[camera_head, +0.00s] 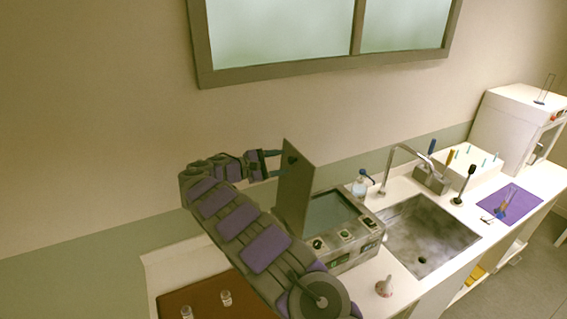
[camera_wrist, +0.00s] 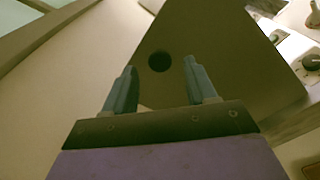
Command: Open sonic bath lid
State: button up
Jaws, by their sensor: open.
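The sonic bath (camera_head: 345,245) is a grey box with knobs and green displays on its front, standing on the counter left of the sink. Its lid (camera_head: 297,188) is a flat dark plate standing tilted up at the left side of the bath, and the tank opening (camera_head: 328,211) shows. My gripper (camera_head: 277,163) is at the upper left of the lid, with its fingers apart. In the wrist view, the open fingers (camera_wrist: 161,82) point at the lid (camera_wrist: 225,60), with its round dark knob (camera_wrist: 159,62) between and beyond the tips. I cannot tell whether a finger touches the lid.
A sink (camera_head: 425,235) with a tap lies right of the bath. A soap bottle (camera_head: 361,184) stands behind, and a small white flask (camera_head: 384,287) in front. A brown tray (camera_head: 190,296) with small bottles is at the lower left. The wall and window are behind.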

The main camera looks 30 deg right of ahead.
jog(key=a+r, duration=0.1)
jog(key=a, duration=1.3)
jog(key=shift+a+r, duration=0.35)
jog(key=shift+r, duration=0.05)
jog(key=shift+d, duration=0.2)
jog(key=s+d+r+m+g+y+b, duration=0.25)
jog(key=s+d+b, duration=0.25)
jog(key=s+d, duration=0.45)
jog(key=s+f+m+y+b, duration=0.2)
jog(key=s+f+y+b, duration=0.15)
jog(key=s, duration=1.15)
jog(key=s+a+f+m+y+b, duration=0.1)
jog(key=s+a+f+y+b, duration=0.1)
jog(key=s+a+f, duration=0.3)
jog(key=s+a+f+m+y+b, duration=0.2)
jog(key=s+a+f+y, duration=0.3)
jog(key=s, duration=0.9)
jog(key=s+a+f+m+y+b, duration=0.1)
jog(key=s+a+f+y+b, duration=0.1)
jog(key=s+a+f, duration=0.3)
jog(key=shift+s+a+f+t+y, duration=0.35)
jog(key=shift+s+f+y, duration=0.45)
jog(key=shift+s+f, duration=1.1)
